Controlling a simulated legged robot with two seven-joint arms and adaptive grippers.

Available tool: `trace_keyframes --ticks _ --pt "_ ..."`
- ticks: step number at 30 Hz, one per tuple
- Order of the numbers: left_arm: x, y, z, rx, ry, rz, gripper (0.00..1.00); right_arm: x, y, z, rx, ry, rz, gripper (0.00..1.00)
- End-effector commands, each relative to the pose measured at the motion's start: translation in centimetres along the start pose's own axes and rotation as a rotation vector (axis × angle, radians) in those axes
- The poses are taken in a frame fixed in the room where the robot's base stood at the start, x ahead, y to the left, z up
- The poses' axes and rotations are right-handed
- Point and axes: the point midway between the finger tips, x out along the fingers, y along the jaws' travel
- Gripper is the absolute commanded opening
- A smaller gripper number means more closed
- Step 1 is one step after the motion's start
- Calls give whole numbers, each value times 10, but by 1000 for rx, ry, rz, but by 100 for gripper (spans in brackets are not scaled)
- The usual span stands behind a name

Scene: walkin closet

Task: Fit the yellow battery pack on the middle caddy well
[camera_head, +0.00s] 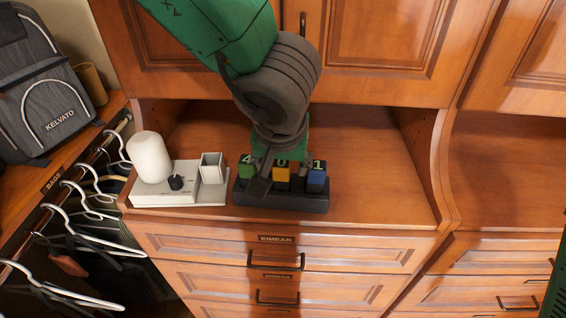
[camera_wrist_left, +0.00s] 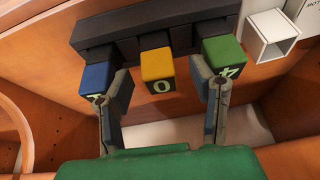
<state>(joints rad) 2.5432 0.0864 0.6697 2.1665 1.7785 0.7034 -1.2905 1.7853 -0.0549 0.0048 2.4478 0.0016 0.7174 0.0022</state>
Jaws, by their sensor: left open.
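The yellow battery pack (camera_head: 281,175) stands at the middle well of the dark caddy (camera_head: 280,201), between a green pack (camera_head: 248,171) and a blue pack (camera_head: 317,181). I cannot tell how deep it sits. My left gripper (camera_head: 283,174) is open above the caddy, its fingers on either side of the yellow pack. In the left wrist view the yellow pack (camera_wrist_left: 158,70) shows a "0" and lies between the spread fingers (camera_wrist_left: 163,88), with gaps on both sides. One finger overlaps the blue pack (camera_wrist_left: 96,78), the other overlaps the green pack (camera_wrist_left: 222,52). My right gripper is out of view.
Left of the caddy, a pale tray (camera_head: 197,197) holds a white rounded device (camera_head: 149,157), a black knob (camera_head: 176,182) and a square open cup (camera_head: 212,167). The wooden shelf is clear right of the caddy (camera_head: 385,195). Cabinet doors (camera_head: 390,40) rise behind.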

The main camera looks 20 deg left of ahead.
Motion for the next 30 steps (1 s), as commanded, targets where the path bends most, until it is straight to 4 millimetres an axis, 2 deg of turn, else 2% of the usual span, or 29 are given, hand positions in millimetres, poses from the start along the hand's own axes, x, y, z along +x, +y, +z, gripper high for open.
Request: trace_keyframes --ticks 15,21,30 --pt "-96 1 -2 -1 1 4 50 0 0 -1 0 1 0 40" --pt "-113 1 -2 1 0 2 50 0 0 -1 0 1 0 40" --pt "-114 1 -1 1 0 1 50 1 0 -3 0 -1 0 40"
